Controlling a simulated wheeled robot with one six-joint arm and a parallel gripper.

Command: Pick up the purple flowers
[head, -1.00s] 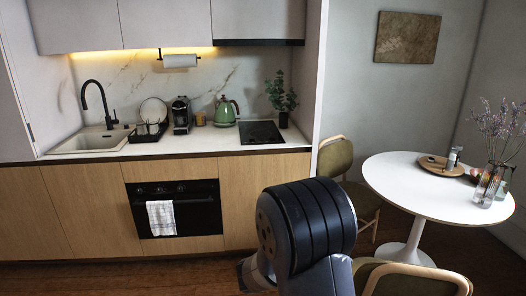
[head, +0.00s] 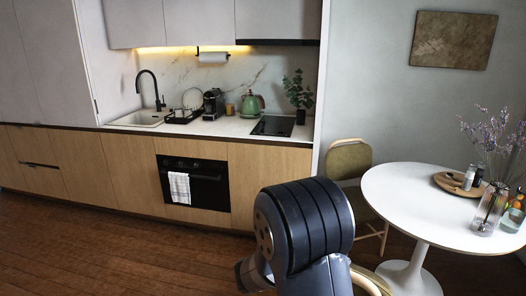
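The purple flowers (head: 494,135) are thin sprigs standing in a clear glass vase (head: 487,208). The vase stands on the right part of the round white table (head: 398,203), at the right of the head view. My arm rises at the bottom middle of the view, left of the table and well apart from the flowers. Its dark rounded joint fills the middle. My gripper's fingertips cannot be made out, so its state does not show.
A round wooden tray (head: 456,184) with small shakers lies left of the vase. Small bottles (head: 515,212) stand right of it. A chair (head: 348,160) stands behind the table, another partly shows in front. The kitchen counter (head: 225,127) runs along the back. Wooden floor (head: 110,250) is clear at left.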

